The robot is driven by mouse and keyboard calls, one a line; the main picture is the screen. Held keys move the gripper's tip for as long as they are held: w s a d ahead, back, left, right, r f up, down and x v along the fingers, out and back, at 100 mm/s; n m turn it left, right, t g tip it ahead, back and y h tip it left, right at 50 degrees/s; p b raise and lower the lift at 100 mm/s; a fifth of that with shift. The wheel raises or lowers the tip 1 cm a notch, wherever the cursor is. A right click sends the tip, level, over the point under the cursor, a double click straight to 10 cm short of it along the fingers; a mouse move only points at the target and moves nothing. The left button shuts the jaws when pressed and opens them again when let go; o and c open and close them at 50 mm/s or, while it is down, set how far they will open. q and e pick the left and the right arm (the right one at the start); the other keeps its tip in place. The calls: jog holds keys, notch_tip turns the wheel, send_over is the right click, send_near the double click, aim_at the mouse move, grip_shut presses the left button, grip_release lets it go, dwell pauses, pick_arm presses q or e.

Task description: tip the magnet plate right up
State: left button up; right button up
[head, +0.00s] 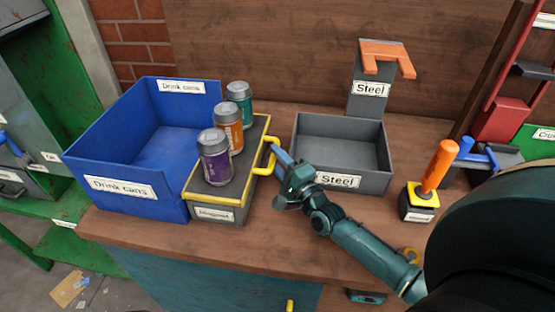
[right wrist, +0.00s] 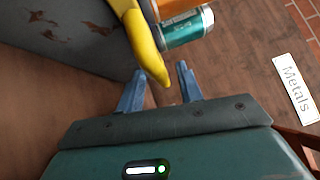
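The magnet plate (head: 207,189) lies flat, dark with a yellow rim, on a grey box beside the blue bin. A purple can (head: 215,157), an orange can (head: 228,125) and a teal can (head: 239,103) stand on it. Its yellow handle (head: 268,159) sticks out on the right side. My right gripper (head: 283,157) is at this handle. In the right wrist view the yellow handle (right wrist: 149,55) reaches between the open blue fingers (right wrist: 160,90), with a gap on the right finger's side. My left gripper is not in view.
The blue "Drink cans" bin (head: 122,187) stands left of the plate. A grey "Steel" tray (head: 306,171) stands close on the right, behind my gripper. An orange-handled lever (head: 437,165) is farther right. The front table strip is mostly clear.

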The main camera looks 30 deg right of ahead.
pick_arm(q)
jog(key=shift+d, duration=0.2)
pick_arm(e)
grip_shut()
